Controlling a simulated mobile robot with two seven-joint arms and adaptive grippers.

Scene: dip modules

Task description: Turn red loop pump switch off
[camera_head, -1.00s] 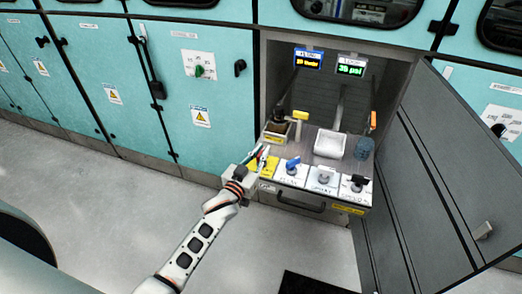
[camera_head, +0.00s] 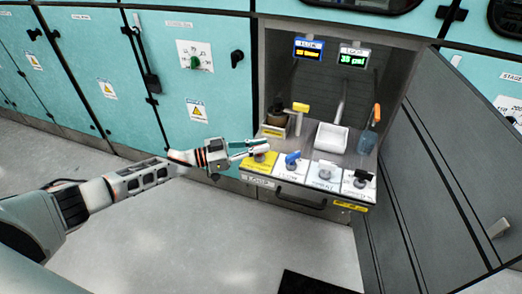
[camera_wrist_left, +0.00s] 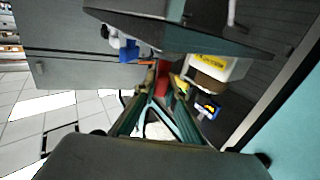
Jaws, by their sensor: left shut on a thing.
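The row of switches is on the front panel of an open bay. The leftmost switch sits on a yellow plate (camera_head: 262,163), and my left gripper (camera_head: 261,147) reaches it from the left, partly covering it. In the left wrist view a red switch handle (camera_wrist_left: 165,77) lies at the tips of my left gripper (camera_wrist_left: 158,92), which is shut on it. The handle's exact angle is hard to tell. My right gripper is in no view.
Beside the yellow plate are a blue switch (camera_head: 292,158), a grey switch (camera_head: 325,172) and a black switch (camera_head: 362,177). A white basin (camera_head: 331,138) and a blue bottle (camera_head: 368,141) stand behind. An open grey door (camera_head: 425,160) bounds the right side.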

